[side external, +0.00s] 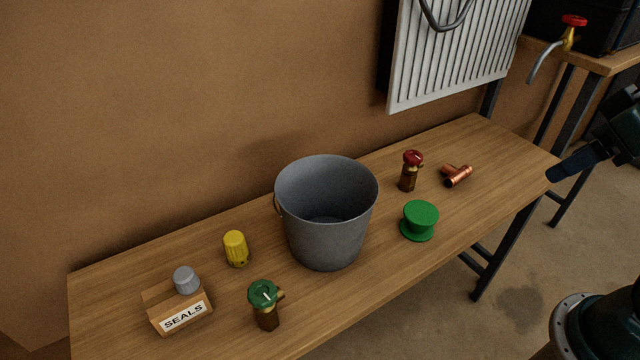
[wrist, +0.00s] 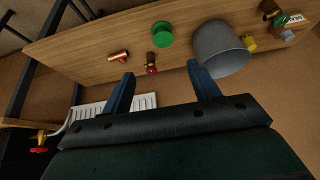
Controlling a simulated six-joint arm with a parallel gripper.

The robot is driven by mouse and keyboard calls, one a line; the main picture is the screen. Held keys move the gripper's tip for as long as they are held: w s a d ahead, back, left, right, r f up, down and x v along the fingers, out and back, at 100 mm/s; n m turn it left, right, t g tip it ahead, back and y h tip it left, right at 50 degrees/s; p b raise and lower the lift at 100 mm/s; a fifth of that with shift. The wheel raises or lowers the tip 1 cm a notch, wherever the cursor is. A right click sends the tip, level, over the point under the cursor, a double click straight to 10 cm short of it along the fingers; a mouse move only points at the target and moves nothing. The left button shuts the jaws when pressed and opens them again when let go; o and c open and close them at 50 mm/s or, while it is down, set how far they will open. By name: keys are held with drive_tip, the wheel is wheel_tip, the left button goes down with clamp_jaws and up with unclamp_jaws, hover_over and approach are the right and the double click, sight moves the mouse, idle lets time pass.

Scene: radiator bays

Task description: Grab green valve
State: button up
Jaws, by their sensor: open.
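The green valve (side external: 265,303) stands upright near the front edge of the bench, left of the bucket, with a green top and a dark brassy body. It also shows small at the top right of the wrist view (wrist: 273,13). My gripper (side external: 574,164) is at the right edge of the side view, beyond the bench's right end and far from the valve. In the wrist view my gripper (wrist: 162,80) has its two blue fingers spread wide with nothing between them.
A grey bucket (side external: 328,235) stands mid-bench. A green spool (side external: 419,220), red-topped valve (side external: 410,170) and copper tee (side external: 457,175) are right of it. A yellow cap (side external: 236,248) and SEALS box (side external: 180,312) with a grey knob (side external: 186,280) are left. A radiator (side external: 450,55) hangs behind.

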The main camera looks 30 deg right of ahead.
drive_tip(key=w+a+f+m+g+y, duration=0.25)
drive_tip(key=w+a+m, duration=0.55)
drive_tip(key=w+a, duration=0.7)
drive_tip(key=m+g+y, duration=0.2)
drive_tip(key=m+g, duration=0.2)
drive_tip(key=m, duration=0.4)
approach(270, 308)
drive_tip(key=shift+w+d+r, duration=0.95)
drive_tip(key=shift+w+r, duration=0.15)
drive_tip(key=shift+r, duration=0.05)
drive_tip(key=shift+x, duration=4.3)
